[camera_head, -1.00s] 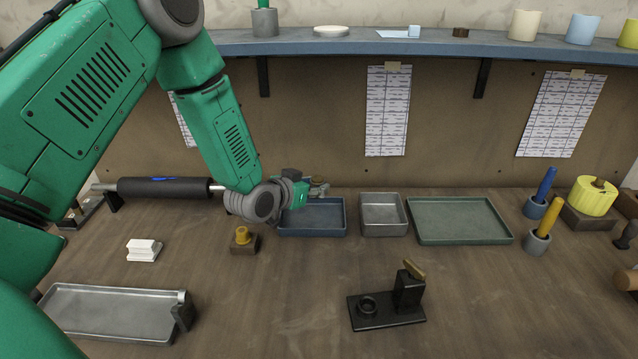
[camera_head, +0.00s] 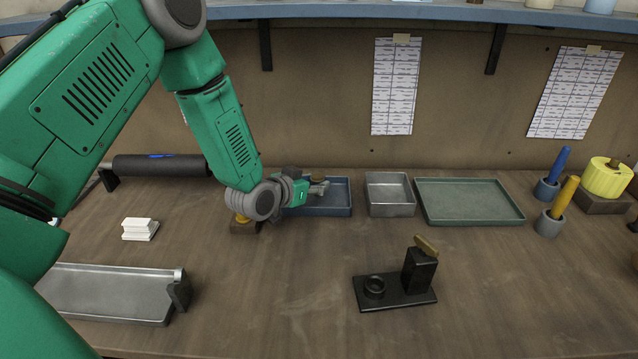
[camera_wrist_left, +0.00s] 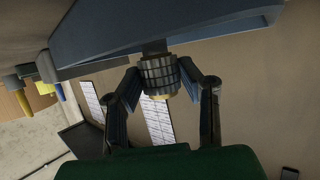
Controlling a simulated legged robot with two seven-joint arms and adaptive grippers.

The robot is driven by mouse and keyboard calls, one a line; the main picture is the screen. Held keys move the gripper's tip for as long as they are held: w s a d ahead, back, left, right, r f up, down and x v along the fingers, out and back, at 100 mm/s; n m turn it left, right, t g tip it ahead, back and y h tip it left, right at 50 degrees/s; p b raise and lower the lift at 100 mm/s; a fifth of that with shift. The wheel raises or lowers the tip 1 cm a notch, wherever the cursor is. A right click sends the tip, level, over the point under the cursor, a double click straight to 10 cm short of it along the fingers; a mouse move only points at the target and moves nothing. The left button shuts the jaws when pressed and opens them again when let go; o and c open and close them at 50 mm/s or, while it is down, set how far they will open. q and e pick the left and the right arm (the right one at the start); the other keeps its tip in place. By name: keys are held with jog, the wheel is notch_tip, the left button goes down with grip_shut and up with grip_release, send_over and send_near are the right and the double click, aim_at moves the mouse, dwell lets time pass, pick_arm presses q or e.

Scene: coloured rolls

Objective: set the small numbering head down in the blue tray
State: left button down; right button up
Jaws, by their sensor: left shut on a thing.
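My left gripper (camera_head: 320,187) reaches in from the left over the blue tray (camera_head: 326,211) at the back of the bench. It is shut on the small numbering head (camera_wrist_left: 158,75), a dark ribbed cylinder with a brass-coloured end, between the two fingers in the left wrist view. In the head view only a small brownish part of it shows at the fingers. My gripper and wrist hide the tray's left part. I cannot tell whether the head touches the tray. My right gripper is out of view.
A grey metal tray (camera_head: 391,211) and a green tray (camera_head: 470,202) stand to the right. A brown block with a yellow knob (camera_head: 244,228) sits close under my wrist. A black stand (camera_head: 395,291) is in front.

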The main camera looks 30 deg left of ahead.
pick_arm(q)
jog(key=shift+a+f, duration=0.45)
jog(key=shift+a, duration=0.25)
jog(key=shift+d+f+b, duration=0.1)
jog(key=shift+d+b, duration=0.35)
jog(key=shift+d, duration=0.55)
jog(key=c, duration=1.3)
grip_release()
jog(key=shift+c, duration=0.2)
jog(key=o, duration=0.3)
jog(key=shift+a, duration=0.25)
jog(key=shift+s+a+f, duration=0.15)
jog(key=shift+a+f, duration=0.05)
jog(key=shift+a, duration=0.15)
jog(key=shift+s+r, duration=0.1)
jog(key=shift+s, duration=0.35)
jog(key=v, duration=1)
jog(key=shift+s+r, duration=0.2)
jog(key=shift+r, duration=0.2)
jog(key=shift+s+r, duration=0.1)
jog(key=shift+d, duration=0.1)
